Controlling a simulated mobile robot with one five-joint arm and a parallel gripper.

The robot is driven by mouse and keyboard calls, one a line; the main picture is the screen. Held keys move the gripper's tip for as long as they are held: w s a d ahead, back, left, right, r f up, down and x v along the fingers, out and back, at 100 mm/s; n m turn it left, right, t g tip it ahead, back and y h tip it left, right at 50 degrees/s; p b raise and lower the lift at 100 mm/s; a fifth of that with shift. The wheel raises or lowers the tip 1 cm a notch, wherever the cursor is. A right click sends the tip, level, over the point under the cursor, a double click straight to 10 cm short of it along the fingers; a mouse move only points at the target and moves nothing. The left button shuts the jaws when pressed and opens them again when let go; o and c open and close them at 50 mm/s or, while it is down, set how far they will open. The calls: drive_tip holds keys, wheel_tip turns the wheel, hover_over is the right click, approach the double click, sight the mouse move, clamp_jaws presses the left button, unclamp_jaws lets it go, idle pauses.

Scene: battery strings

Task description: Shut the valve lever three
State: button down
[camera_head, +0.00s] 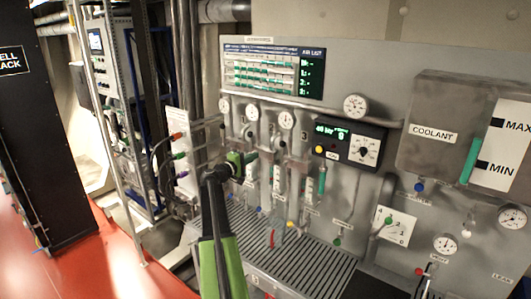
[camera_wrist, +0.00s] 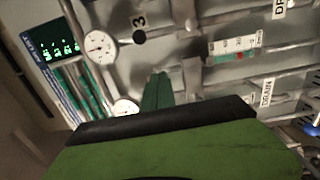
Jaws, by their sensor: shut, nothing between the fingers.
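A panel label 3 (camera_head: 304,136) stands beside a round gauge (camera_head: 286,119) on the grey wall panel in the head view. The same label 3 (camera_wrist: 139,22) shows at the top of the wrist view, with a small dark round knob (camera_wrist: 139,37) next to it. I cannot tell valve lever three itself apart from the pipes and fittings. My gripper (camera_head: 243,160) is in front of the panel, left of and below the label in the head view. In the wrist view my gripper (camera_wrist: 158,80) has its green fingers together and empty, apart from the knob. My arm hides part of the lower panel.
A display (camera_head: 273,68) and a dial box (camera_head: 350,142) sit on the panel. A coolant tank (camera_head: 433,112) is at the right. A slotted grey tray (camera_head: 300,262) runs below. A dark rack (camera_head: 40,140) stands left. Red floor (camera_head: 110,265) is open at lower left.

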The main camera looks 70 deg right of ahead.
drive_tip(key=s+d, duration=0.6)
drive_tip(key=d, duration=0.2)
drive_tip(key=shift+s+d, duration=0.25)
drive_tip(key=shift+s, duration=0.1)
